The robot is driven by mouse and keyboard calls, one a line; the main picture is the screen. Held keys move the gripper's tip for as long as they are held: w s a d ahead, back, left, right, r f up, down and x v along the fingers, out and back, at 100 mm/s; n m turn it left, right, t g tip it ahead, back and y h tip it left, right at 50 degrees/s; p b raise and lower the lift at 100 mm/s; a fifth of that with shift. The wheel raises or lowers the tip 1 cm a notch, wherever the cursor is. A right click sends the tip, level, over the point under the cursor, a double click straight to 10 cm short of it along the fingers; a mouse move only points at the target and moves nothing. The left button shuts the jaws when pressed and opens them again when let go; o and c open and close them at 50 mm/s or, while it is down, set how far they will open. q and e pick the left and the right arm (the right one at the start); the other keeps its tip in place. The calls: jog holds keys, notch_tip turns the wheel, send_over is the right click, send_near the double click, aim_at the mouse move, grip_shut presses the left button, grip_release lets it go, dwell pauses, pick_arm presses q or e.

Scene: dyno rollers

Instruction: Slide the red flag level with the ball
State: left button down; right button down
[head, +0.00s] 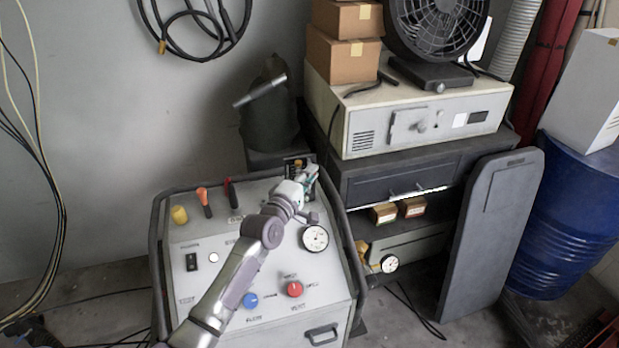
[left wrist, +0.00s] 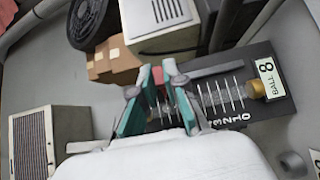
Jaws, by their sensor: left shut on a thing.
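In the left wrist view, a black gauge board (left wrist: 232,112) carries a clear tube (left wrist: 222,94) with pale scale lines, and the numbers 3, 2, 1, 0 show. A card (left wrist: 269,78) at its end reads BALL 8, beside a brass end piece (left wrist: 257,90). I cannot make out the ball. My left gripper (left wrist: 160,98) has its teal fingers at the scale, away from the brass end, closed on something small. In the head view the left gripper (head: 308,174) is at the console's back right corner.
The grey console (head: 240,262) has a red knob (head: 295,289), a blue knob (head: 250,300), a round dial (head: 315,238) and levers. A dark cabinet (head: 400,180) with a beige unit (head: 425,110) stands close to the right.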

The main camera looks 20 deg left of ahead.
pick_arm(q)
jog(key=shift+r, duration=0.15)
jog(key=c, duration=1.2)
grip_release()
jog(key=s+a, duration=0.2)
jog(key=s, duration=0.9)
jog(key=shift+s+a, duration=0.15)
jog(key=shift+s, duration=0.25)
